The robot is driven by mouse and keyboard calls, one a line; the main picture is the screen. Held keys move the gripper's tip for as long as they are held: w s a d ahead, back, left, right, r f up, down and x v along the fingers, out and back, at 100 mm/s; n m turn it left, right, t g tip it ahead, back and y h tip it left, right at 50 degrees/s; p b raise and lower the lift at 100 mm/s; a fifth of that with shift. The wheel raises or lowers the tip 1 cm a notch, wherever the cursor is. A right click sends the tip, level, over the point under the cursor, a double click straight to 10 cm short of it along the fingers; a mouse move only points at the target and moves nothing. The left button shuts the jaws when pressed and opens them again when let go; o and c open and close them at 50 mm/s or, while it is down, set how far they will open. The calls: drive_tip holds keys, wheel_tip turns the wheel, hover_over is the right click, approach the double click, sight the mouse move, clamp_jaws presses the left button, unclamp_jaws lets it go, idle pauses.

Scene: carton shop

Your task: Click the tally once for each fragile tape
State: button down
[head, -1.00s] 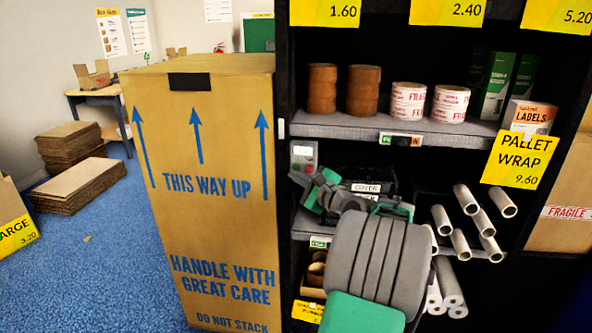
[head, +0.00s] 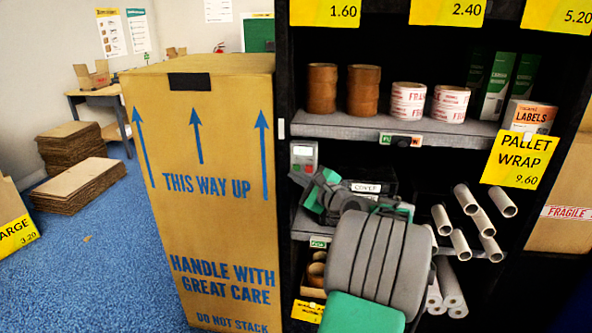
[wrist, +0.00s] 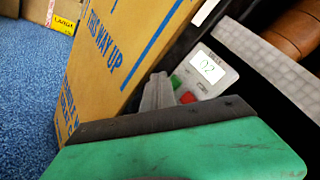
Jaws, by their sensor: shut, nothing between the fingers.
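The tally (head: 303,155) is a small grey box at the left end of the shelf unit. In the wrist view the tally (wrist: 210,68) has a lit display that seems to read 02, a green button (wrist: 177,81) and a red button (wrist: 188,97). My gripper (head: 317,186) is shut and empty, just below and right of the tally. In the wrist view my gripper's grey fingertip (wrist: 159,84) is close beside the green button; I cannot tell whether they touch. White fragile tape with red print stands on the upper shelf, at left (head: 408,101) and right (head: 450,104).
Brown tape stacks (head: 322,91) stand left of the fragile tape, and a labels box (head: 528,117) stands right. Cardboard tubes (head: 466,199) lie on the lower shelf. A tall carton (head: 200,240) stands close left of the tally. Blue floor (head: 100,265) is open further left.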

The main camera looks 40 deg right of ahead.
drive_tip(key=shift+w+d+p, duration=0.25)
drive_tip(key=shift+d+p, duration=0.05)
drive_tip(key=shift+p, duration=0.2)
drive_tip(key=shift+w+d+p, duration=0.25)
drive_tip(key=shift+d+p, duration=0.1)
drive_tip(key=shift+d, duration=0.05)
idle(0.6)
idle(0.3)
drive_tip(key=shift+s+a, duration=0.5)
drive_tip(key=shift+a, duration=0.2)
drive_tip(key=s+a, duration=0.1)
drive_tip(key=a, duration=0.1)
drive_tip(key=s+a+p, duration=0.1)
drive_tip(key=s+a, duration=0.1)
